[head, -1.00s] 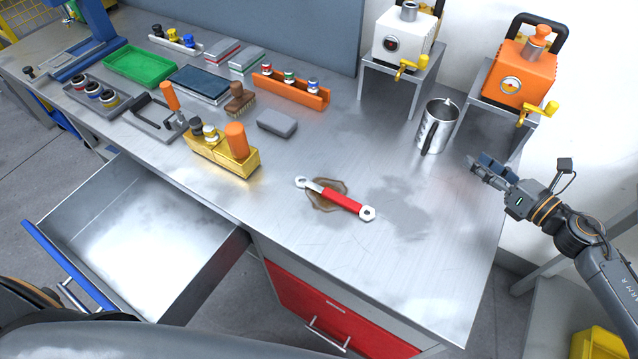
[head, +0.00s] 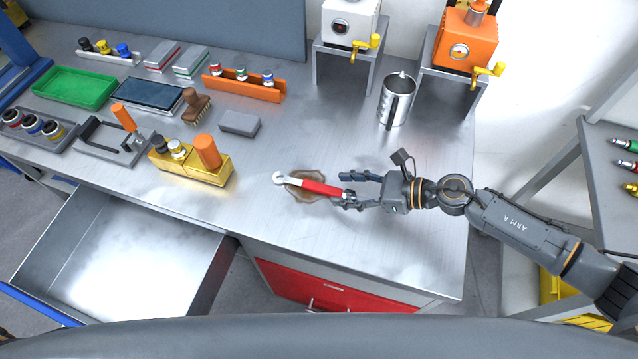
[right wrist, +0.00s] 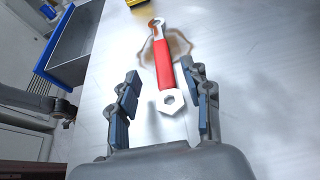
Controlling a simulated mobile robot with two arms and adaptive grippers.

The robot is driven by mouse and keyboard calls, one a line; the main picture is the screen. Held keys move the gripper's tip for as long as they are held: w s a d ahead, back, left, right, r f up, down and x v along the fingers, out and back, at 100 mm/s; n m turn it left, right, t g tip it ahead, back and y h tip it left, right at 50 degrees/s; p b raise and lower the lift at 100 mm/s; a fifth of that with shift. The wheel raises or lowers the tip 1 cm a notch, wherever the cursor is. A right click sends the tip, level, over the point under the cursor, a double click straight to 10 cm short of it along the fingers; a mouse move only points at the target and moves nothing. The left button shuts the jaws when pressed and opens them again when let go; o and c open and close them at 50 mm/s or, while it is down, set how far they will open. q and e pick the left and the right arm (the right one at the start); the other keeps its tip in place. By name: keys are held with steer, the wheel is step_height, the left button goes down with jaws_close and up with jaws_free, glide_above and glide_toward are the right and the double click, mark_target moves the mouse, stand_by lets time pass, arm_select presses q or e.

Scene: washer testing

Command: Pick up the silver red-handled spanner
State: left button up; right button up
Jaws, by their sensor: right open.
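The silver spanner with a red handle (head: 318,188) lies on the metal bench over a brown stain. In the right wrist view the gripper (right wrist: 160,100) has one finger on each side of the near end, with gaps visible. Whether the fingers are at bench height is hard to tell. My left gripper is not in view.
A yellow block with an orange handle (head: 207,152) stands left of the spanner. A metal jug (head: 396,100) stands behind my right gripper. An open drawer (head: 120,262) juts out at front left. The bench (head: 270,250) around the spanner is mostly clear.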

mark_target(320, 187)
steer(key=p+x, duration=0.1)
steer(key=x, duration=0.3)
steer(key=shift+w+a+p, duration=0.15)
steer(key=shift+w+p, duration=0.05)
steer(key=shift+p, duration=0.2)
steer(key=shift+a+f, duration=0.25)
steer(key=shift+c, duration=0.4)
jaws_close()
